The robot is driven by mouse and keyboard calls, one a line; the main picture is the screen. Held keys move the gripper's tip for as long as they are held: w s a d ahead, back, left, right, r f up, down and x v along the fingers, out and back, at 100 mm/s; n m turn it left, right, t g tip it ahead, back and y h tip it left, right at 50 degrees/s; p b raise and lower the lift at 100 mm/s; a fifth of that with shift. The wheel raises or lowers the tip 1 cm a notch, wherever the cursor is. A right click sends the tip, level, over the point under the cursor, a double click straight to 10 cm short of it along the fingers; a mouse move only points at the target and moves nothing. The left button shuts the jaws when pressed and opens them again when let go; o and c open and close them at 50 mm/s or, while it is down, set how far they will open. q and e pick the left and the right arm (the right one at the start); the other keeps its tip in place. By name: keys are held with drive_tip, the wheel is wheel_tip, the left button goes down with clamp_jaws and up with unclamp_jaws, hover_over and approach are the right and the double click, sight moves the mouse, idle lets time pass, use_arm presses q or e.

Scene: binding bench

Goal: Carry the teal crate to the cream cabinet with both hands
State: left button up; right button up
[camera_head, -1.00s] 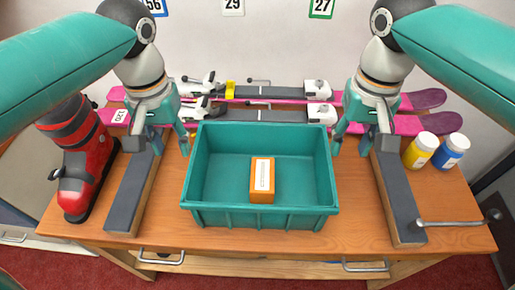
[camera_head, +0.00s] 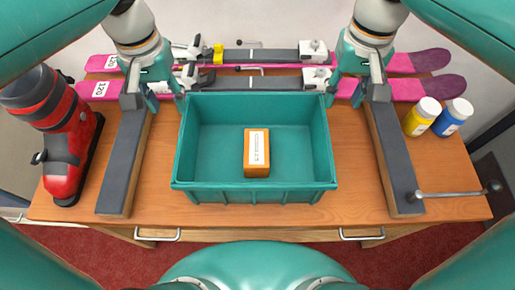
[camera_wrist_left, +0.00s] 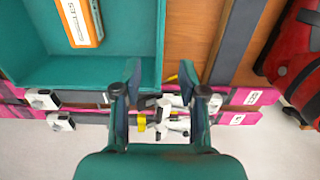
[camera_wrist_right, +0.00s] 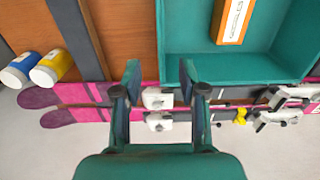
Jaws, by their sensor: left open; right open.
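The teal crate (camera_head: 254,196) sits on the bench in front of me, upright, with an orange block (camera_head: 257,153) with a white label lying inside. My left gripper (camera_head: 167,100) is open and empty by the crate's far left corner. My right gripper (camera_head: 344,98) is open and empty by its far right corner.
A red ski boot (camera_head: 62,140) stands left on the bench (camera_head: 350,215). Dark bars (camera_head: 124,175) flank the crate, the right one (camera_head: 395,155) near a metal crank handle (camera_head: 460,193). Pink skis (camera_head: 415,88) lie behind. Yellow (camera_head: 421,117) and blue (camera_head: 453,117) jars stand right.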

sight(185, 141)
use_arm(q)
wheel_tip(185, 141, down, 15)
drive_tip(key=shift+s, duration=0.1)
use_arm(e)
wheel_tip(185, 141, down, 15)
drive_tip(key=shift+s, duration=0.1)
use_arm(q)
clamp_jaws()
use_arm(e)
clamp_jaws()
use_arm(q)
drive_tip(key=shift+r, duration=0.1)
use_arm(e)
drive_tip(key=shift+r, duration=0.1)
